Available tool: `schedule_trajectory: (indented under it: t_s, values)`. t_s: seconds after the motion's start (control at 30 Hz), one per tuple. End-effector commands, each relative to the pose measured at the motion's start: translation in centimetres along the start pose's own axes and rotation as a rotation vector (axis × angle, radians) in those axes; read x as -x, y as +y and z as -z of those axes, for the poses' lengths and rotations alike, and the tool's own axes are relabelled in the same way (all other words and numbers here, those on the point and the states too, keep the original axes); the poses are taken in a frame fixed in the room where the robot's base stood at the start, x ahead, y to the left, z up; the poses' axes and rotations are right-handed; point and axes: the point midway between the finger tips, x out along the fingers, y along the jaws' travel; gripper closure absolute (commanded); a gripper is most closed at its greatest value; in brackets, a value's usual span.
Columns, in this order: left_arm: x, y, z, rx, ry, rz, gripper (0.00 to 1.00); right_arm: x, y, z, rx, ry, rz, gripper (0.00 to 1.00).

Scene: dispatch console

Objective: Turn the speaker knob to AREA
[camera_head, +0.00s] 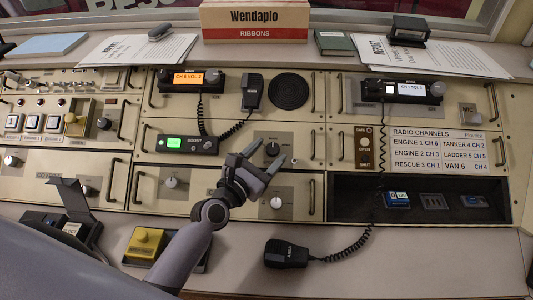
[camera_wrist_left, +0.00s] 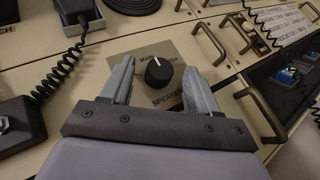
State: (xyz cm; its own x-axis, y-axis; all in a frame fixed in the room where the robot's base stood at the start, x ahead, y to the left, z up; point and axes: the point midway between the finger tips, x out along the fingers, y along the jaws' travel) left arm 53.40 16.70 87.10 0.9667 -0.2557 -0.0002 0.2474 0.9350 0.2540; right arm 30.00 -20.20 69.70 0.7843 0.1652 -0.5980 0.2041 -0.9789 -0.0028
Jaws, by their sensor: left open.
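The speaker knob (camera_head: 272,149) is a black round knob on a grey plate in the middle console panel. In the left wrist view the knob (camera_wrist_left: 158,74) shows a small white mark at its top, slightly left. Its plate (camera_wrist_left: 165,53) reads MAIN on the left, a partly covered label that looks like AREA on the right, and SPEAKER below. My left gripper (camera_head: 268,154) is open, its fingers (camera_wrist_left: 160,85) on either side of the knob with gaps, so it is not gripped. My right gripper is not in view.
A round speaker grille (camera_head: 288,91) sits above the knob. A hand microphone (camera_head: 252,91) with a coiled cord hangs to the upper left. Metal handles (camera_head: 312,146) stand out right of the knob. Another knob (camera_head: 276,203) is below. A black handset (camera_head: 286,254) lies on the desk.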

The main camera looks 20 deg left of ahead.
Motion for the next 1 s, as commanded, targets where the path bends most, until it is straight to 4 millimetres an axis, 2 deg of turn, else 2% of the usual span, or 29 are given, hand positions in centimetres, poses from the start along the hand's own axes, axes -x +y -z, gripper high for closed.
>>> schedule_trajectory:
  t_s: [0.27, 0.3, 0.47, 0.77, 1.0]
  values:
    - [-0.19, -0.02, 0.0, 0.0, 0.0, 0.0, 0.4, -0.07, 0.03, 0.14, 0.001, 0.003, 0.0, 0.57]
    - [-0.19, -0.02, 0.0, -0.001, 0.0, 0.0, 0.43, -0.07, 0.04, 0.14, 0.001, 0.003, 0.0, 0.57]
    - [-0.17, -0.01, 0.0, -0.001, 0.0, 0.0, 0.95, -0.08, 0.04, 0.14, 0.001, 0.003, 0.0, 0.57]
    - [-0.16, 0.1, 0.03, -0.014, 0.001, 0.019, 0.96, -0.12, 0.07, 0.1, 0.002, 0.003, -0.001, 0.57]
    - [-0.2, 0.42, 0.02, -0.068, 0.008, 0.118, 0.95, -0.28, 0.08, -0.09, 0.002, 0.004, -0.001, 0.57]
